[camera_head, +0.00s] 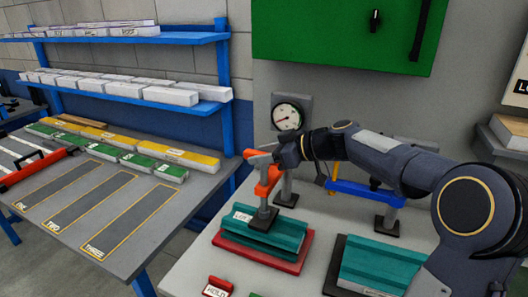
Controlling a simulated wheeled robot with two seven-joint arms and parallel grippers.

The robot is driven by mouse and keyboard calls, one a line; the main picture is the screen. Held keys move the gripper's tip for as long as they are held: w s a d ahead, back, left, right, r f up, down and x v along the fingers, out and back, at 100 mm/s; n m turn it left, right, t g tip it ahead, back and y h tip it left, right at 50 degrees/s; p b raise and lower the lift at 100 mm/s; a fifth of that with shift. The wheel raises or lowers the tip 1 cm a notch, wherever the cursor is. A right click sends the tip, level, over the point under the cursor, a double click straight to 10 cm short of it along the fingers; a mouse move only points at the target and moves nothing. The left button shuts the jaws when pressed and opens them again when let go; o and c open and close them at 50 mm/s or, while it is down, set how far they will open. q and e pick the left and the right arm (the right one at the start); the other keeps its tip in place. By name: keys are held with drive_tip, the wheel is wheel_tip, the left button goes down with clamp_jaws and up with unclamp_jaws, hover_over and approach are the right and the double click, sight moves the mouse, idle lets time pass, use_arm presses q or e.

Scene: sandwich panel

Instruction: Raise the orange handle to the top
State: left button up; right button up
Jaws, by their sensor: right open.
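The orange handle (268,180) belongs to a press that stands over a teal ribbed panel (270,238) on a red base (247,258). A dark press foot (264,220) sits on the panel below the handle. My right arm comes in from the right, and my right gripper (261,153) is at the upper end of the orange handle. It is open; the fingers are small here, and I cannot tell whether they touch the handle. My left gripper is not in view.
A blue handle (365,192) and a second teal panel (375,265) are on the right, partly behind my arm. A round gauge (287,115) stands behind the press. A grey table (190,215) with marked strips and boxes is on the left, below blue shelves (140,40).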

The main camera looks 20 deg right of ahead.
clamp_jaws()
drive_tip(key=shift+r+p, duration=0.55)
drive_tip(key=shift+r, duration=1.9)
drive_tip(key=shift+c, duration=0.3)
unclamp_jaws()
drive_tip(key=shift+o, duration=0.3)
drive_tip(key=shift+f, duration=0.1)
drive_tip(key=shift+d, duration=0.1)
